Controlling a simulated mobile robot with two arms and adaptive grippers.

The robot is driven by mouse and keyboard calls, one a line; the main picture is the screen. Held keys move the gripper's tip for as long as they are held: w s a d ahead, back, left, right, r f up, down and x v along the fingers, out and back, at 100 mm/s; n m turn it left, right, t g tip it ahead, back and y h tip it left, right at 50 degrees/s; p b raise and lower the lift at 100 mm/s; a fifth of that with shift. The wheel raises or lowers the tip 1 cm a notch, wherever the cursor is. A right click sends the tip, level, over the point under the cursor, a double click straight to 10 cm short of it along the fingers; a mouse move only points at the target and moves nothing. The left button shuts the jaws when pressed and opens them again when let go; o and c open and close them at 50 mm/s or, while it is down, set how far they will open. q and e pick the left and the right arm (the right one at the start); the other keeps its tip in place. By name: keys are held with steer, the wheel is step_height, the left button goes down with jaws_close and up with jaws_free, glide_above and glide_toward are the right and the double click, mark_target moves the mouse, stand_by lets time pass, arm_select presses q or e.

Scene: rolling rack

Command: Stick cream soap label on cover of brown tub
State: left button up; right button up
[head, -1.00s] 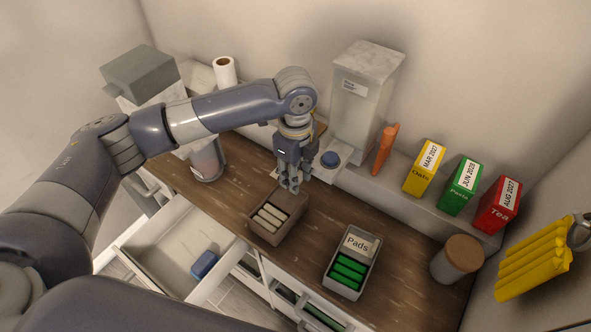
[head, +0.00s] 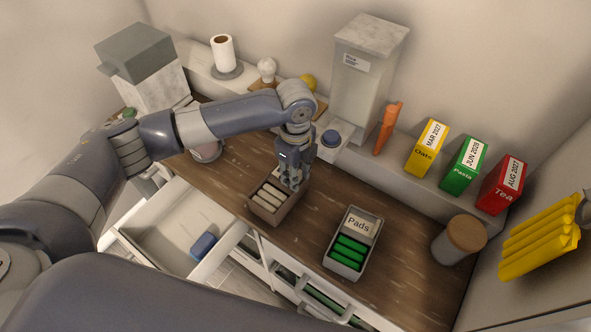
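The brown tub (head: 266,219) stands on the wooden counter near its front edge, with several cream bars (head: 269,197) lying in it. My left gripper (head: 290,186) points down at the tub's back end, where its cover would lie. The fingers hide most of that end. A small pale patch shows beside the fingers; I cannot tell whether it is a cream soap label or part of the tub. The fingers look close together, but I cannot tell whether they hold anything. My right gripper is not in view.
A grey tub (head: 327,262) with green bars and a "Pads" label (head: 359,224) stands to the right. An open drawer (head: 150,240) holds a blue object (head: 204,246). A lidded jar (head: 449,249) stands at the right; boxes and a tall canister (head: 362,95) line the back.

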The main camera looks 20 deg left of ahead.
arm_select(q)
steer(key=shift+f, duration=0.15)
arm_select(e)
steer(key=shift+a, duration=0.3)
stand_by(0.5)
arm_select(q)
steer(key=o, duration=0.8)
steer(key=shift+o, duration=0.2)
steer(key=shift+r, duration=0.3)
step_height(320, 180, up, 12)
steer(key=shift+f, duration=0.25)
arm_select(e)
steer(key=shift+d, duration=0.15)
